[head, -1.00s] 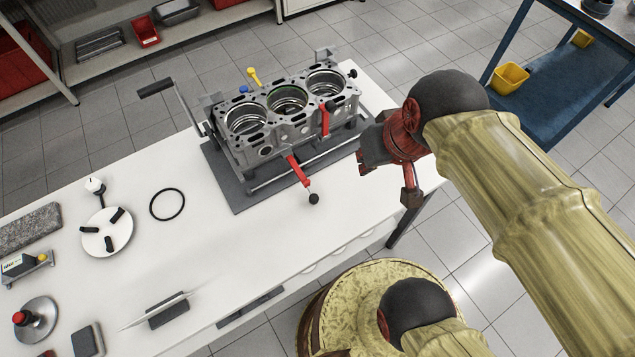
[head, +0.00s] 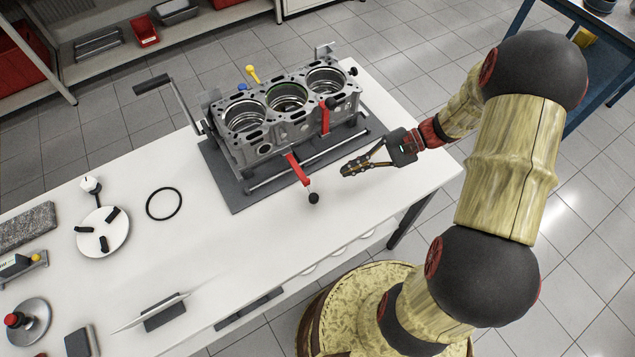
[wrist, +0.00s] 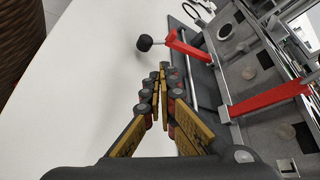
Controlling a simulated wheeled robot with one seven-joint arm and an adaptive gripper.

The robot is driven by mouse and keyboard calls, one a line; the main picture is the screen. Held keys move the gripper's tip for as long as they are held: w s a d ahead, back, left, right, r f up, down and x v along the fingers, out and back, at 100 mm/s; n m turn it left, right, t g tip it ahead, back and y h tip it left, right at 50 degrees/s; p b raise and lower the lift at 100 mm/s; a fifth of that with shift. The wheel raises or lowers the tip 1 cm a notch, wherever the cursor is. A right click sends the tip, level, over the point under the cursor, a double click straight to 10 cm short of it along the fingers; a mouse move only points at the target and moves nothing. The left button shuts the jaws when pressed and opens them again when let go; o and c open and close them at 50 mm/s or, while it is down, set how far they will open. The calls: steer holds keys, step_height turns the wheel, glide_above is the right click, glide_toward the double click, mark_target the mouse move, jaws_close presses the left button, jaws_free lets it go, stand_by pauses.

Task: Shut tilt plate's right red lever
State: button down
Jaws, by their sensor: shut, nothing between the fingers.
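The tilt plate (head: 222,185) is a dark grey plate on the white table with an engine block (head: 262,148) mounted over it. Its right red lever (head: 325,121) stands up against the block's front, black knob near the top. In the wrist view this lever (wrist: 268,99) is at the right, its knob out of frame. The left red lever (head: 298,170) sticks out towards the table's front edge, black knob at its end; it also shows in the wrist view (wrist: 186,46).
A metal bar runs along the block's front, near the levers. A black crank handle (head: 153,87) rises at the block's left. A black ring (head: 164,203) and a white disc (head: 101,240) lie at the left. Table in front of the left lever is clear.

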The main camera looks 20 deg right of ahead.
mark_target(317, 188)
stand_by(0.3)
steer(key=b+x, duration=0.3)
steer(key=x, duration=0.7)
steer(key=shift+b, duration=0.3)
steer(key=shift+r, duration=0.1)
step_height(317, 188, up, 4)
steer(key=m+g+p, duration=0.1)
steer(key=m+p, duration=0.1)
steer(key=p, duration=0.7)
steer(key=shift+s+d+g+h, duration=0.1)
steer(key=shift+s+g+h, duration=0.05)
steer(key=shift+g+h, duration=0.2)
step_height(317, 188, up, 3)
steer(key=m+g+p, duration=0.1)
steer(key=p, duration=0.4)
steer(key=shift+m+g+h+p, duration=0.3)
steer(key=shift+m+g+h, duration=0.05)
steer(key=shift+m, duration=0.05)
steer(key=shift+w+a+r+p, duration=0.2)
steer(key=shift+w+r+p, duration=0.5)
steer(key=shift+r+p, duration=0.45)
steer(key=shift+w+a+r+p, duration=0.2)
steer(key=shift+w+r+p, duration=0.6)
steer(key=shift+p, duration=0.65)
steer(key=shift+r, duration=0.1)
